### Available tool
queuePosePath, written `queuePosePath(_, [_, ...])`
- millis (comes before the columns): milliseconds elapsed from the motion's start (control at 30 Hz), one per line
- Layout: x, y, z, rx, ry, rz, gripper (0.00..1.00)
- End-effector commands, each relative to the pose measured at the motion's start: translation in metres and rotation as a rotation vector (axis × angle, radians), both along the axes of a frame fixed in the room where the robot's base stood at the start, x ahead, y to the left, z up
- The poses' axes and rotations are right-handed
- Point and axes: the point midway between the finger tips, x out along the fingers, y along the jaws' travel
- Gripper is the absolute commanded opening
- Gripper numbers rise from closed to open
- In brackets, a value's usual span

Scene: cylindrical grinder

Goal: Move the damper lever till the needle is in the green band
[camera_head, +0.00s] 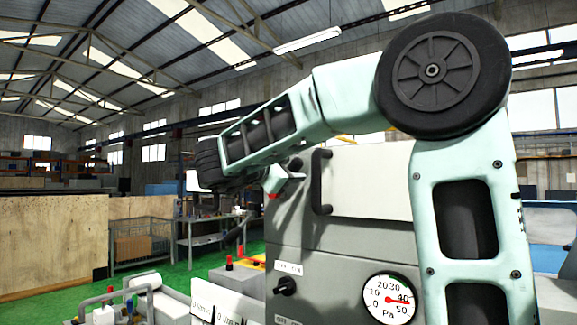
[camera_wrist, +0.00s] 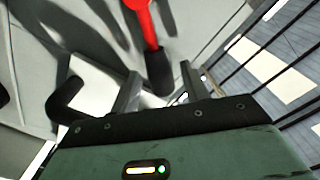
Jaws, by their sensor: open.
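The damper lever (camera_wrist: 143,22) shows in the wrist view as a red bar with a black grip, coming down from the top edge. My gripper (camera_wrist: 160,82) is open, and the grip's end appears in the gap between its two fingers. I cannot tell whether either finger touches it. In the head view my gripper (camera_head: 289,178) is beside the grey machine's front, and the lever is not clearly made out there. The round white gauge (camera_head: 389,299) reads in Pa; its red needle points right, near 40. The green band is too small to place surely.
The grey machine cabinet (camera_head: 340,240) carries a black knob (camera_head: 287,286) and a black door handle (camera_head: 321,181). A dark hooked handle (camera_wrist: 65,98) is close left of my fingers in the wrist view. A pipe assembly (camera_head: 125,300) stands at lower left.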

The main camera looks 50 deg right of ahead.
Motion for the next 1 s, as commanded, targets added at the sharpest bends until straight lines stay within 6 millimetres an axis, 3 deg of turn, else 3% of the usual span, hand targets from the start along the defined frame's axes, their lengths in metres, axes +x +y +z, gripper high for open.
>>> queuePosePath(200, [0.0, 0.0, 0.0, 0.0, 0.0, 0.0, 0.46])
queuePosePath(367, [0.0, 0.0, 0.0, 0.0, 0.0, 0.0, 0.04])
queuePosePath(400, [0.0, 0.0, 0.0, 0.0, 0.0, 0.0, 0.0])
queuePosePath(1000, [0.016, 0.003, 0.012, -0.035, 0.245, 0.001, 0.0])
